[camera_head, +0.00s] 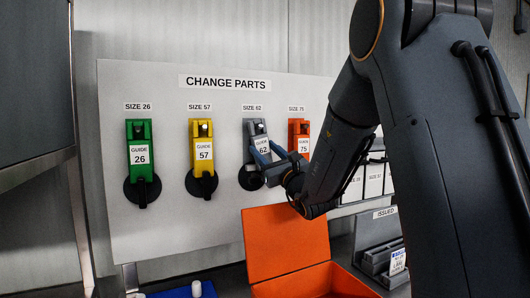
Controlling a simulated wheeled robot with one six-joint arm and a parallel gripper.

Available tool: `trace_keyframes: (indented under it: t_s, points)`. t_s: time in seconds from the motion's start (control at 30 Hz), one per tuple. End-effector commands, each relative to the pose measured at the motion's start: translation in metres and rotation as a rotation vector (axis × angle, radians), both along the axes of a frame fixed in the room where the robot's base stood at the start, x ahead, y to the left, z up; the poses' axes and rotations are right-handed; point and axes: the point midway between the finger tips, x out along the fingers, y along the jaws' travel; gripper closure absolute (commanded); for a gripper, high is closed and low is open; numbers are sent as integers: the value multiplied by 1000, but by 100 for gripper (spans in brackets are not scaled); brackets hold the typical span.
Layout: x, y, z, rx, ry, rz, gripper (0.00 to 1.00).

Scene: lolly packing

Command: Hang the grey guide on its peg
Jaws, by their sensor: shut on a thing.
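The grey guide (257,132), with a white label reading 62, is upright against the white board under the SIZE 62 label. Its top lines up with the tops of the neighbouring guides. A dark spot shows near its top, but I cannot tell whether the peg passes through it. A black round shape (250,180) shows behind its lower end. My gripper (266,156) comes in from the right and is shut on the guide at its lower half, covering part of the label.
Green (138,133), yellow (201,131) and orange (299,129) guides hang on the same board (170,225). An open orange box (285,240) stands below, in front of the board. A grey ISSUED tray (369,239) is at right. A blue item (180,293) shows at the bottom edge.

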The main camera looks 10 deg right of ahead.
Motion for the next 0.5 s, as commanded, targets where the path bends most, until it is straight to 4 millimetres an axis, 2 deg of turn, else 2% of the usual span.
trace_keyframes:
  t_s: [0.33,0.37,0.47,0.5]
  points:
    - [0,0,0,0,-1,0,84]
    - [0,0,0,0,-1,0,53]
    - [0,0,0,0,-1,0,36]
    - [0,0,0,0,-1,0,35]
